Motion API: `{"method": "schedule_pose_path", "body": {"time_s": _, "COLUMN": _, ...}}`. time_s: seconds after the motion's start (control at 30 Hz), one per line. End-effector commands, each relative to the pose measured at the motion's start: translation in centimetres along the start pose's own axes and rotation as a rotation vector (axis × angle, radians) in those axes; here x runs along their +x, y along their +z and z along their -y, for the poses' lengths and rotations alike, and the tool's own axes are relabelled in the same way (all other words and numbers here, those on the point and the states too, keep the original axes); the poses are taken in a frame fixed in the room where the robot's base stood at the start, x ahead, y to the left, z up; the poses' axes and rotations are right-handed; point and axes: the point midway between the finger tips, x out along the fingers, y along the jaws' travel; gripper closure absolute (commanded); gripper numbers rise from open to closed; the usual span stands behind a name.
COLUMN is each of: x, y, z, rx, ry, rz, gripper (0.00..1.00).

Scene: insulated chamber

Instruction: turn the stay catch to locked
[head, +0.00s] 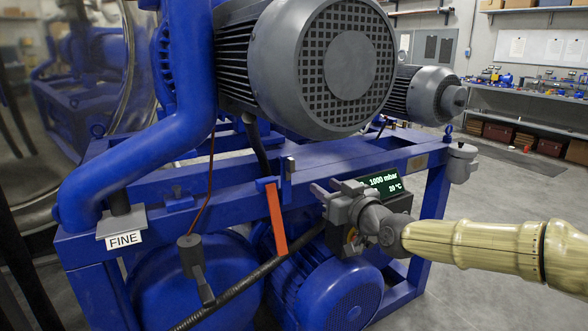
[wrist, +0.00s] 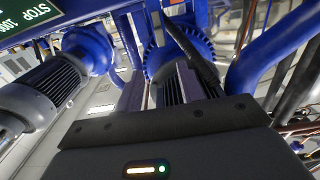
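No part is labelled as the stay catch, so I cannot tell for sure which it is. An orange bar (head: 276,216) hangs, slightly tilted, from a blue bracket on the blue frame rail (head: 225,184).
The display box (head: 385,184) reads 1000 mbar and sits close behind my gripper. A large grey motor (head: 305,65) overhangs the rail. A black hose (head: 235,295) crosses below the bar. Open floor lies right.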

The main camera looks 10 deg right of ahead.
Motion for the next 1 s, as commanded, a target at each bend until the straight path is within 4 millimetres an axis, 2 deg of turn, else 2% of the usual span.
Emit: {"method": "schedule_pose_path", "body": {"time_s": 1.0, "x": 11.9, "y": 0.1, "z": 0.1, "rx": 0.001, "ry": -0.002, "rz": 0.000, "gripper": 0.62}}
